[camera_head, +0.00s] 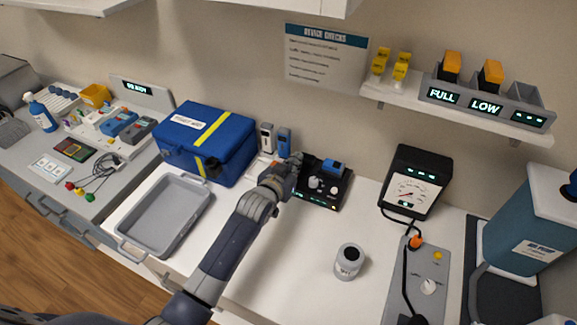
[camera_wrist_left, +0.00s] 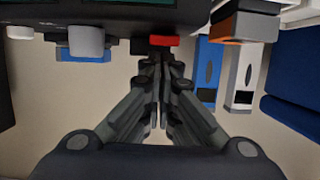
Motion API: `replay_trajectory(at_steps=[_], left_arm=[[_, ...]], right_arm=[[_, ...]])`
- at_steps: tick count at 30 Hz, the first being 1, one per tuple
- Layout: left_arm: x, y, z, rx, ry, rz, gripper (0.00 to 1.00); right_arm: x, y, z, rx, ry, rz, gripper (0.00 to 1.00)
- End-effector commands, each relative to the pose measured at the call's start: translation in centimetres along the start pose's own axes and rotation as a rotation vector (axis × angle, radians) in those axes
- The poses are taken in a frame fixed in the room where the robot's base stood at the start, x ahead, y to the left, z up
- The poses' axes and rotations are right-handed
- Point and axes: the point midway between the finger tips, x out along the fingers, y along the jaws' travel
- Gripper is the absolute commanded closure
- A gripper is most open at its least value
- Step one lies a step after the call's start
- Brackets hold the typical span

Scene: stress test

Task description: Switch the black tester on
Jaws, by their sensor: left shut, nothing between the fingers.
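The black tester (camera_head: 330,200) is a low box with pale knobs and a blue block on top, standing on the white counter against the wall. Small lit marks show along its front edge. In the left wrist view its dark body (camera_wrist_left: 120,16) fills the top, with pale knobs and a red switch-like part (camera_wrist_left: 163,41). My left gripper (camera_head: 295,162) is shut and empty at the tester's left side. In the left wrist view its fingertips (camera_wrist_left: 160,60) are right by the red part; I cannot tell whether they touch. My right gripper is not in view.
A blue device (camera_head: 284,141) and a pale device (camera_head: 266,137) stand close left of the tester. Further left are a blue case (camera_head: 225,150) and a grey tray (camera_head: 168,247). A black dial meter (camera_head: 410,160) stands right. A grey jar (camera_head: 348,268) is in front.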

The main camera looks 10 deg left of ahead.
Motion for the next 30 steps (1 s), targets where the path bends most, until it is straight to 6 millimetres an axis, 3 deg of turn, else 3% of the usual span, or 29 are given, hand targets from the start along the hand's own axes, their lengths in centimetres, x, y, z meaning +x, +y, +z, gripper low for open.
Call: replay_trajectory(at_steps=[8, 10, 24, 30], left_arm=[[-0.4, -0.6, -4.4, 0.000, 0.000, -0.002, 1.00], [-1.2, -0.5, -3.4, -0.001, -0.001, -0.001, 1.00], [-8.2, -0.6, -4.0, 0.001, 0.000, -0.002, 1.00], [-9.8, -0.5, -4.2, 0.000, 0.000, -0.002, 1.00]], right_arm=[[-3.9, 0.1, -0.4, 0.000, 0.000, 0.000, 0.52], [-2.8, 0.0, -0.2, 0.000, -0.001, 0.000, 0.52], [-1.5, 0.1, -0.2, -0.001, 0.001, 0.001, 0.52], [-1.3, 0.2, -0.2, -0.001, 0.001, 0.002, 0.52]])
